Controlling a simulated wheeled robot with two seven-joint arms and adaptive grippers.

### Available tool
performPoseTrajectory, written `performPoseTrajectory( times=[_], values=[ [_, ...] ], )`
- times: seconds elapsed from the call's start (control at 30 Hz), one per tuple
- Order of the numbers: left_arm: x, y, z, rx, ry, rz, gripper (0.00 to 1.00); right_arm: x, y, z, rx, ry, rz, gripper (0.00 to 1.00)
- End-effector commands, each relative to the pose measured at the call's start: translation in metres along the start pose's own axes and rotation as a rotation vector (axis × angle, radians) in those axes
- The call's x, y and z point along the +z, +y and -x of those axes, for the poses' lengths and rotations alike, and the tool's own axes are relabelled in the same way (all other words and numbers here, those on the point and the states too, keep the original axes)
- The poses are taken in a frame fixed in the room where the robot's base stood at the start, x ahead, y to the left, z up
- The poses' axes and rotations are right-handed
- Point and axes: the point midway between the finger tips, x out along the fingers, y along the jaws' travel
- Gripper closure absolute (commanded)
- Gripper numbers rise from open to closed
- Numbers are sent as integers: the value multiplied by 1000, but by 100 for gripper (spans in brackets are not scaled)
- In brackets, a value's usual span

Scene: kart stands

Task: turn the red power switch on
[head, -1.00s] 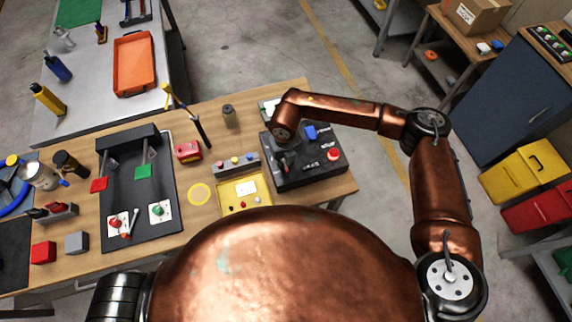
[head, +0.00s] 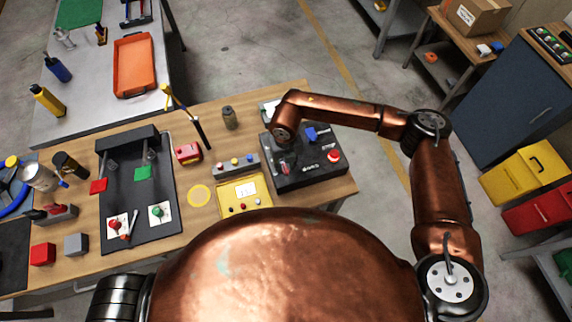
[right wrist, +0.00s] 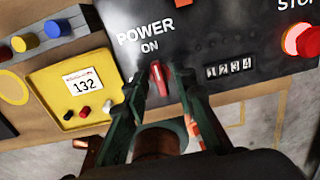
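The red power switch (right wrist: 158,78) is a small upright lever on the dark control box (head: 318,176), just under the words POWER ON in the right wrist view. My right gripper (right wrist: 159,82) is over it, one green-grey finger on each side of the lever. The fingers look apart, with gaps beside the lever; firm contact does not show. In the head view, the right gripper (head: 285,163) is small and mostly hidden under my copper wrist, and red shows near its tips. My left gripper is not in view.
A red STOP button (head: 333,156) and a blue part (head: 311,133) are on the same box. A yellow box (head: 245,196) marked 132 and a grey strip of coloured buttons (head: 236,163) stand close on the left. A counter (right wrist: 229,68) reads 1234.

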Motion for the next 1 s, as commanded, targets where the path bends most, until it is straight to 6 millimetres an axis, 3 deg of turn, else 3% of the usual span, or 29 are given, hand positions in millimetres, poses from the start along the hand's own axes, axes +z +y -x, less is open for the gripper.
performPoseTrajectory(
  times=[0.37, 0.8, 1.0],
  values=[
    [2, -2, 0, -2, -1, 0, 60, 0, 0, 7, 0, 1, 2, 74],
    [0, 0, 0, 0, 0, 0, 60, 0, 0, 90, 0, -1, 2, 74],
    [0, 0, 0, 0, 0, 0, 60, 0, 0, 114, 0, 1, 1, 74]
  ],
)
